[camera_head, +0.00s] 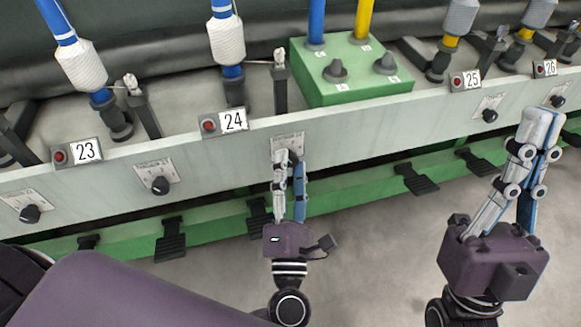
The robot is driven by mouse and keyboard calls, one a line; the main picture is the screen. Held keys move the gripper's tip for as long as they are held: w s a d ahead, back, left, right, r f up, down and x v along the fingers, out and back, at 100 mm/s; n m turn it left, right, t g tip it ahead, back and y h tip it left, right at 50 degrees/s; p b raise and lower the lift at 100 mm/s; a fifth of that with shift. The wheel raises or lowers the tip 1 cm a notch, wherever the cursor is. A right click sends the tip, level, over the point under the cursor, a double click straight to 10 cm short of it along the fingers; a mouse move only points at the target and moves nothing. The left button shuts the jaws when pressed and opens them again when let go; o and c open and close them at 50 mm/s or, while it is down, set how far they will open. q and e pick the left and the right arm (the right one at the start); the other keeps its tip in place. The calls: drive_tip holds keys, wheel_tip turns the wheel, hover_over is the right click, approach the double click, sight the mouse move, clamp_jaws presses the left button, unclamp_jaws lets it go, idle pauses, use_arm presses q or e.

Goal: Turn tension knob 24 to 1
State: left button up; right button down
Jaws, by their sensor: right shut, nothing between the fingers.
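The label 24 (233,120) sits on top of the pale front rail. To its lower right is a dial plate (287,139) on the rail's face. My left gripper (290,157) reaches up to this plate. Its fingertips cover the spot where the knob sits, so the knob and its pointer are hidden. The fingers are near each other, but I cannot tell whether they are closed on the knob. My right gripper (541,118) is shut and empty, held in front of the rail at the right, below labels 25 and 26.
Other black knobs on the rail are below label 23 (87,150), one at mid-left (160,185) and one near label 25 (490,115). A green box (350,70) with two knobs stands behind the rail. Black pedals (171,240) line the green lower beam. The floor in front is clear.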

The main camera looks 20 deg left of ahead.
use_arm(q)
drive_tip(key=v, duration=1.2)
drive_tip(key=shift+r, duration=0.1)
